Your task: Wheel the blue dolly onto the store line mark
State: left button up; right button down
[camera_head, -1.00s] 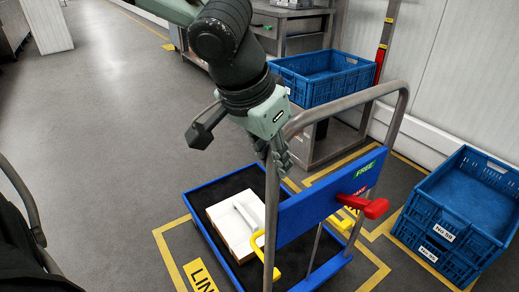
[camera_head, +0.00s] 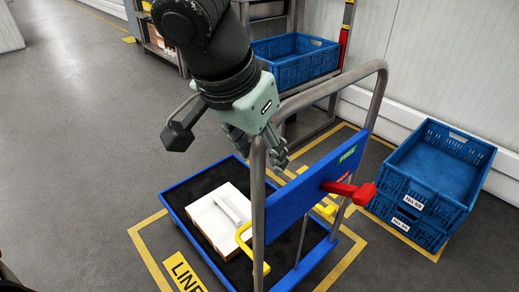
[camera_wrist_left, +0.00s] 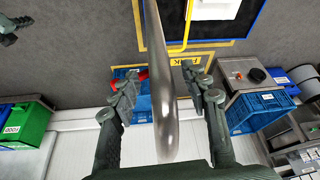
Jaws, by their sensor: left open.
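The blue dolly (camera_head: 187,187) has a black deck, a grey tube handle (camera_head: 374,82) and a blue panel (camera_head: 300,200). A red lever (camera_head: 350,190) sits on the panel, pointing right, beneath a green FREE label. My left gripper (camera_head: 262,148) is open at the handle's left upright. In the left wrist view the grey tube (camera_wrist_left: 158,80) runs between its open fingers (camera_wrist_left: 160,88).
A white box (camera_head: 214,222) lies on the deck. Stacked blue crates (camera_head: 447,185) stand close on the right. Another blue crate (camera_head: 297,65) sits on a metal bench behind the dolly, near the wall. Open grey floor (camera_head: 75,130) lies to the left.

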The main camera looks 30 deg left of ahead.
pick_arm(q)
jog(key=d+v, duration=0.1)
jog(key=v, duration=1.1)
jog(key=w+a+f+t+h, duration=0.2)
jog(key=w+a+f, duration=0.2)
jog(key=w+a, duration=0.75)
jog(key=w+a+f+n+y, duration=0.1)
jog(key=a+f, duration=0.5)
jog(key=f, duration=0.4)
jog(key=w+a+f+n+y, duration=0.1)
jog(key=a+f, duration=0.4)
jog(key=f, duration=0.5)
jog(key=s+f+g+y, duration=0.1)
jog(key=s+f, duration=0.2)
jog(key=f, duration=0.6)
jog(key=s+f, duration=0.4)
jog(key=f, duration=0.5)
jog(key=s+d+f+m+g+y, duration=0.1)
jog(key=s+d+f+g, duration=0.1)
jog(key=s+d+f, duration=0.8)
notch_tip(320, 180, down, 3)
jog(key=shift+s+d+g, duration=0.15)
jog(key=shift+d+g, duration=0.15)
jog(key=shift+d, duration=0.55)
pick_arm(e)
notch_tip(320, 180, down, 4)
jog(key=shift+r, duration=0.25)
